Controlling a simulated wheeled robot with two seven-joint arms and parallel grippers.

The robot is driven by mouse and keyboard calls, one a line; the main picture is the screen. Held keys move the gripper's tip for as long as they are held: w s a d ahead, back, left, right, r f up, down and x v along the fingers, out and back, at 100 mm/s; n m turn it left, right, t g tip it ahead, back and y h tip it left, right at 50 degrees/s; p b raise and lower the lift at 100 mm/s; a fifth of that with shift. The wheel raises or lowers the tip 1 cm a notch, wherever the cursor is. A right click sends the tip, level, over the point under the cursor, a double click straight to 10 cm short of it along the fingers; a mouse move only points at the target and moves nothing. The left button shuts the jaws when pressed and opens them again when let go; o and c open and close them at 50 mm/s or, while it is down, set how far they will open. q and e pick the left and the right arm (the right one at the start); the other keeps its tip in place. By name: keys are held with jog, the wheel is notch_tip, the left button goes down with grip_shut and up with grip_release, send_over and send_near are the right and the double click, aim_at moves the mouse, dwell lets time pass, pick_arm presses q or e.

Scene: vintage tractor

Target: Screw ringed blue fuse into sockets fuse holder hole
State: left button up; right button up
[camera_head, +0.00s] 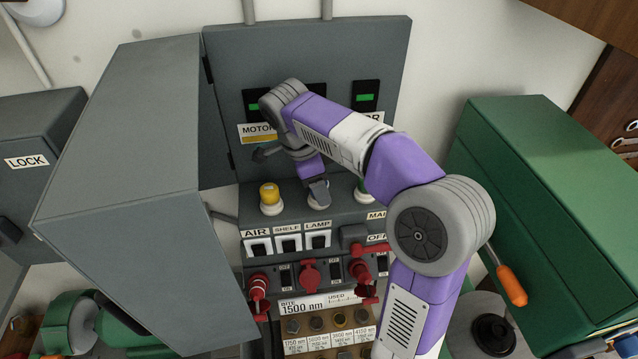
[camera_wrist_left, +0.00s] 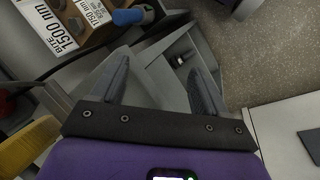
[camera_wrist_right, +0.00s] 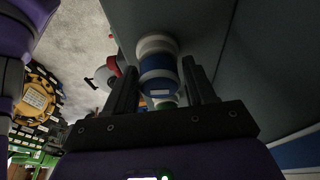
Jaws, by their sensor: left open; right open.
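The ringed blue fuse (camera_wrist_right: 158,72), white with a blue band, shows in the right wrist view beside a dark grey panel surface. My right gripper (camera_wrist_right: 159,64) is open, its fingers on either side of the fuse, with no clear contact visible. I cannot make out the sockets fuse holder hole. My left gripper (camera_wrist_left: 163,82) is open and empty above a grey tray (camera_wrist_left: 150,90); it is outside the head view.
Below the panel are a yellow knob (camera_head: 270,195), AIR, SHELF and LAMP switches (camera_head: 288,242), and red handles (camera_head: 308,275). An open grey door (camera_head: 140,110) stands left. A green box (camera_head: 550,190) is right.

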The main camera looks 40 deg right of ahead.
jog(key=n, duration=0.3)
jog(key=n+t, duration=0.1)
jog(key=n, duration=0.1)
jog(key=shift+n+t+h, duration=0.3)
jog(key=shift+n, duration=0.1)
jog(key=n+t, duration=0.1)
jog(key=n, duration=0.4)
jog(key=c, duration=0.7)
jog(key=shift+o, duration=0.2)
jog(key=m+g, duration=0.1)
jog(key=m, duration=0.4)
jog(key=shift+m, duration=0.3)
jog(key=m+g, duration=0.1)
jog(key=m, duration=0.5)
jog(key=shift+m+g, duration=0.3)
jog(key=shift+g, duration=0.1)
jog(key=o, duration=1.1)
jog(key=shift+c, duration=0.2)
